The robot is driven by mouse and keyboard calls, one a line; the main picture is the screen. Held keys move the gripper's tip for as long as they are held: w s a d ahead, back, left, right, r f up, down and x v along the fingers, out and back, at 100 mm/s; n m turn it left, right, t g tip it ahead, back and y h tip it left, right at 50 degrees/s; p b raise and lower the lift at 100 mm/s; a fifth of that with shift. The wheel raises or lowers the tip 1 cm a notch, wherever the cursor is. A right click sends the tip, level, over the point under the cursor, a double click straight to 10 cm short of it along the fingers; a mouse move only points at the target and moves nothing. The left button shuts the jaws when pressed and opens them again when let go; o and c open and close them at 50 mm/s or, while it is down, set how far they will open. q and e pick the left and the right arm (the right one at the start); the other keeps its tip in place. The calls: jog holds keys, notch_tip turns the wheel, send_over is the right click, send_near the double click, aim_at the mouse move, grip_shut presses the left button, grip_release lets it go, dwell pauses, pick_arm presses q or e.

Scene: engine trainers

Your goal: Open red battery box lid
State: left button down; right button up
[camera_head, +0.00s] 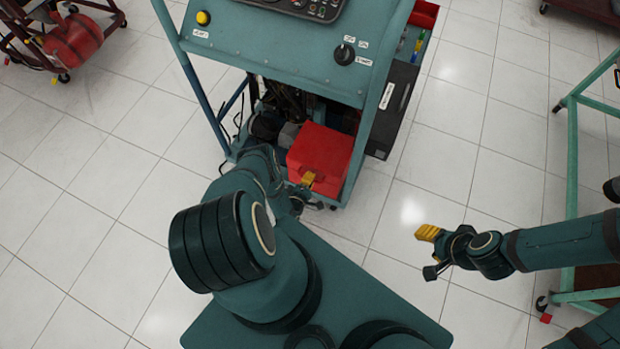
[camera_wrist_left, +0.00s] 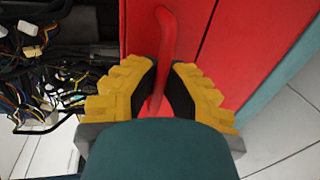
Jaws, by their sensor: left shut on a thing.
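The red battery box (camera_head: 320,154) sits low in the teal engine trainer, at its front right corner. Its lid looks closed in the head view. In the left wrist view, a curved red handle (camera_wrist_left: 166,40) stands out from the red box surface (camera_wrist_left: 235,50). My left gripper (camera_head: 308,180) is at the near side of the box. Its yellow fingers (camera_wrist_left: 163,95) are shut on the red handle, one on each side of it.
The teal trainer frame (camera_head: 357,160) stands close on the right of the box. Loose wires (camera_wrist_left: 40,80) lie left of the box. A black case (camera_head: 393,108) hangs on the trainer's right side.

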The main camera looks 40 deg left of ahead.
aim_at(312, 166)
pick_arm(q)
jog(key=shift+r, duration=0.1)
jog(key=shift+w+a+r+g+p, duration=0.1)
jog(key=shift+w+r+g+p, duration=0.15)
jog(key=shift+r+p, duration=0.4)
jog(key=r+p, duration=0.1)
jog(key=w+r+g+p, duration=0.1)
jog(key=r+p, duration=0.1)
jog(key=r+g+p, duration=0.1)
jog(key=r, duration=0.1)
jog(key=shift+w+a+h, duration=0.2)
jog(key=shift+w+h, duration=0.1)
jog(key=shift+h, duration=0.1)
jog(key=w+r+g+p, duration=0.1)
jog(key=w+r, duration=0.1)
jog(key=w+r+g+p, duration=0.1)
jog(key=r, duration=0.1)
jog(key=shift+a+g+h+p, duration=0.3)
jog(key=shift+g, duration=0.05)
jog(key=shift+w+a+r, duration=0.2)
jog(key=shift+w+r, duration=0.7)
jog(key=shift+r, duration=0.05)
jog(key=c, duration=1)
grip_release()
jog(key=shift+c, duration=0.2)
